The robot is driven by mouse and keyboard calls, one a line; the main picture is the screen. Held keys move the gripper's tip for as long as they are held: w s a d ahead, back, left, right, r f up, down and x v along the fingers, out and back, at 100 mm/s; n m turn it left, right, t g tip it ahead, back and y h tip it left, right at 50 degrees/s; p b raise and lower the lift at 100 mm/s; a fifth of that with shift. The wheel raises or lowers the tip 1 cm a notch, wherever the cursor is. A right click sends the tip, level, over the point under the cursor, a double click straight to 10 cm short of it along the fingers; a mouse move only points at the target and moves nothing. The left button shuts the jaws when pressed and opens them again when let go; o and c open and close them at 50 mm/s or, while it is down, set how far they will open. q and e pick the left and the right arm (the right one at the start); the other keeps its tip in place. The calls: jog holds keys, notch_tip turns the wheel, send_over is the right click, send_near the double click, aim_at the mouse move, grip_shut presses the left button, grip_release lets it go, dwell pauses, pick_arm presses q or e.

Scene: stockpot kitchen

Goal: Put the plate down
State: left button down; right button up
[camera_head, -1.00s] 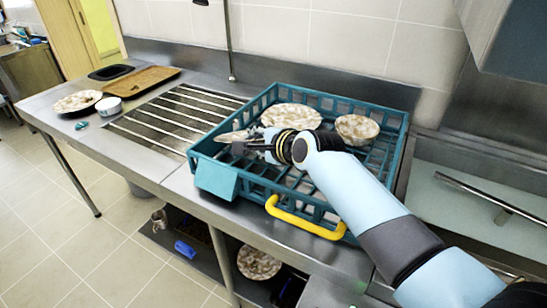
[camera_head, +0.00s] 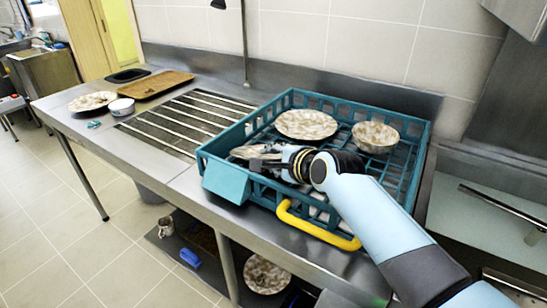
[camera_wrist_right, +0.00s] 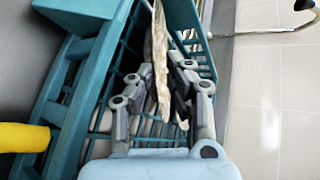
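My right gripper (camera_head: 256,156) is low over the near left part of the teal crate (camera_head: 370,95). A mottled white and brown plate (camera_wrist_right: 159,55) shows edge-on between its fingers in the wrist view, and the fingers look shut on it with little gap at the tips. In the head view only a slim part of this plate shows at the gripper, close to the crate's left side. Whether it touches the crate floor I cannot tell. Another mottled plate (camera_head: 305,124) lies in the crate at the back. My left gripper is not in view.
A mottled bowl (camera_head: 376,137) stands in the crate at the back right. A yellow handle (camera_head: 315,226) is on the crate's front. Left on the counter are a drying grid (camera_head: 180,122), a plate (camera_head: 92,101), a white bowl (camera_head: 121,107) and a brown tray (camera_head: 157,84).

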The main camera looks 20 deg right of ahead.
jog(key=shift+o, duration=1)
jog(key=shift+r, duration=0.1)
jog(key=p+v, duration=0.1)
jog(key=v, duration=1.1)
jog(key=shift+r, duration=0.15)
jog(key=shift+s, duration=0.15)
